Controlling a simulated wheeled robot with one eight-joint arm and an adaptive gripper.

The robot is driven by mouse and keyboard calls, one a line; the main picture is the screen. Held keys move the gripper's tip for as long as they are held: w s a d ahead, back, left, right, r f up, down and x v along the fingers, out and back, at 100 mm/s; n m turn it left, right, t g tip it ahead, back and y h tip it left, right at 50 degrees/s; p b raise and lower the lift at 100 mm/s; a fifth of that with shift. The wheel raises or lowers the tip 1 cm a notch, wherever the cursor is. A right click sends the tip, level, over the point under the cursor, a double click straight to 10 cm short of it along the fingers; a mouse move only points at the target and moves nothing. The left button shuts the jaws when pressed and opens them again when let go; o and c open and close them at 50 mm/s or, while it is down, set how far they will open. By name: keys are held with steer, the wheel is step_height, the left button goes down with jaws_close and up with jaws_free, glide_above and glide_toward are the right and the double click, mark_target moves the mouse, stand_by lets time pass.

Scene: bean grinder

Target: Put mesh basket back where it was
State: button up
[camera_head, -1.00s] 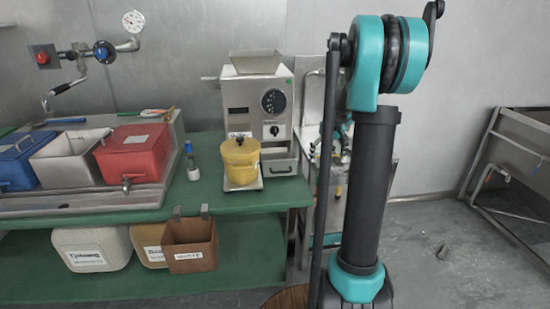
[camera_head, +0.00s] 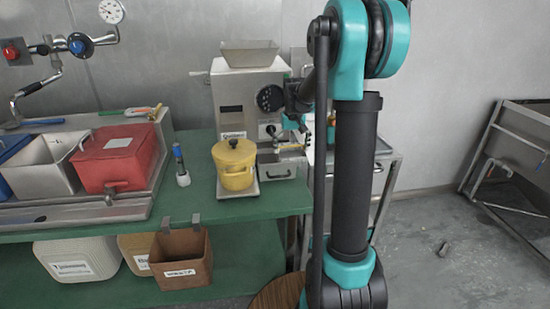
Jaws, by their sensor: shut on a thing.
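My gripper (camera_head: 284,138) is small and partly hidden in front of the right side of the steel grinder (camera_head: 232,98). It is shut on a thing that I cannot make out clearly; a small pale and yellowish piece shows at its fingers. I cannot pick out the mesh basket with certainty. The gripper is above the grinder's lower front tray (camera_head: 283,170) and right of the yellow lidded pot (camera_head: 236,178). I cannot tell whether the gripper or its load touches the grinder.
The pot stands on a scale plate (camera_head: 240,192) on the green table (camera_head: 180,215). A blue-and-white bottle (camera_head: 181,165) stands left of it. A red box (camera_head: 115,160) and other bins sit in the sink at left. A brown bin (camera_head: 182,260) hangs at the table's front edge. A steel cart (camera_head: 385,160) stands right.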

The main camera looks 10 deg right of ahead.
steer(key=a, duration=0.5)
steer(key=shift+w+a, duration=0.1)
steer(key=shift+a, duration=0.05)
steer(key=shift+a+f, duration=0.25)
steer(key=shift+f, duration=0.65)
steer(key=shift+a+f, duration=0.25)
steer(key=shift+f, duration=0.6)
steer(key=shift+f, duration=0.1)
steer(key=o, duration=1.1)
step_height(320, 180, up, 12)
steer(key=s, duration=0.2)
steer(key=s+d+f+t, duration=0.1)
steer(key=s+f, duration=0.5)
steer(key=s, duration=0.3)
steer(key=s+d+f+t, duration=0.1)
steer(key=s+f, duration=0.4)
steer(key=s, duration=0.5)
steer(key=s+d+f, duration=0.2)
steer(key=s+f, duration=0.4)
steer(key=s, duration=0.3)
steer(key=shift+s+f+t, duration=0.2)
steer(key=shift+f+t, duration=0.15)
steer(key=shift+t, duration=0.05)
